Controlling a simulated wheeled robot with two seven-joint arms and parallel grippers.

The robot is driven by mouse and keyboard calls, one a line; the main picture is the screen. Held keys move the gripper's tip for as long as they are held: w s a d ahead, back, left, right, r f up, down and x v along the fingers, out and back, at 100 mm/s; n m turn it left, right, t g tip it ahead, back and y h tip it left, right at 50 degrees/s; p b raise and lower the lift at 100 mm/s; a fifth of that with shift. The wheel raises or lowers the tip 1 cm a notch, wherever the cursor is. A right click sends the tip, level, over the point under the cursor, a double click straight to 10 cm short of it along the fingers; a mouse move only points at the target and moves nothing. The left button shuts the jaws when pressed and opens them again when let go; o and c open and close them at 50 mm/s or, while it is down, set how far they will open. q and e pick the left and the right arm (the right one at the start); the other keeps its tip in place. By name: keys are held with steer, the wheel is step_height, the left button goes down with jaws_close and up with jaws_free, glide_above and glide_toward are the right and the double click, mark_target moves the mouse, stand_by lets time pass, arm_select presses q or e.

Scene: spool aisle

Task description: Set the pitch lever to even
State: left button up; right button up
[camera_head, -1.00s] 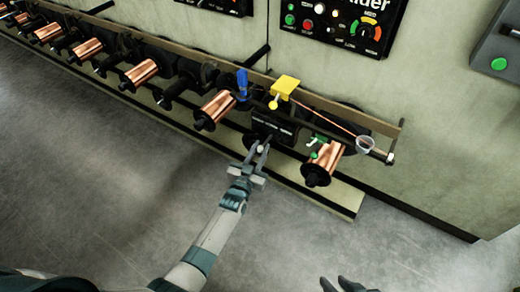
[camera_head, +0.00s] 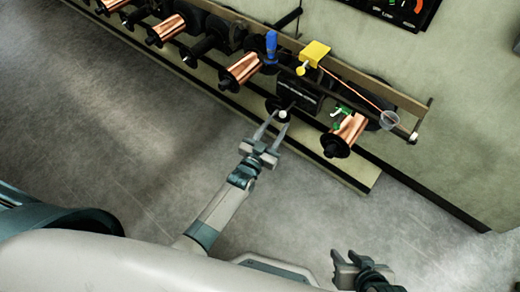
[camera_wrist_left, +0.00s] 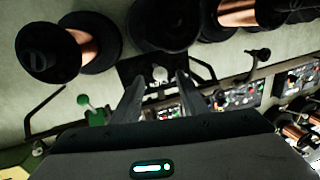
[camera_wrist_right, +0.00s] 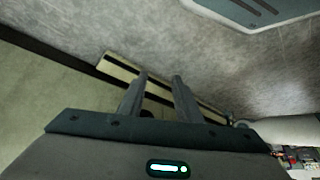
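The pitch lever appears to be the pale round knob (camera_head: 283,115) at the front of a black box (camera_head: 299,96) with small white lettering too small to read. My left gripper (camera_head: 276,122) is open, its fingertips right at the knob. In the left wrist view the knob (camera_wrist_left: 160,74) shows between and just beyond the two open fingers (camera_wrist_left: 157,88). I cannot tell whether they touch it. My right gripper (camera_head: 350,262) is low in the head view, away from the machine. Its fingers stand apart and empty in the right wrist view (camera_wrist_right: 160,88).
Copper spools (camera_head: 345,134) (camera_head: 240,69) flank the box. A green lever (camera_head: 341,111), a blue handle (camera_head: 271,46) and a yellow block (camera_head: 314,53) are close by. A clear cup-like piece (camera_head: 389,120) is at the rail's right end. The floor in front is clear.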

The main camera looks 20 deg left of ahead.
arm_select(q)
steer(key=s+a, duration=0.2)
steer(key=s, duration=0.9)
steer(key=shift+s+p, duration=0.2)
steer(key=shift+p, duration=0.2)
arm_select(e)
steer(key=shift+s+d+f+g+h, duration=0.15)
steer(key=shift+s+d+g+h, duration=0.2)
steer(key=shift+d, duration=0.35)
arm_select(q)
steer(key=shift+a, duration=0.1)
steer(key=shift+s, duration=0.1)
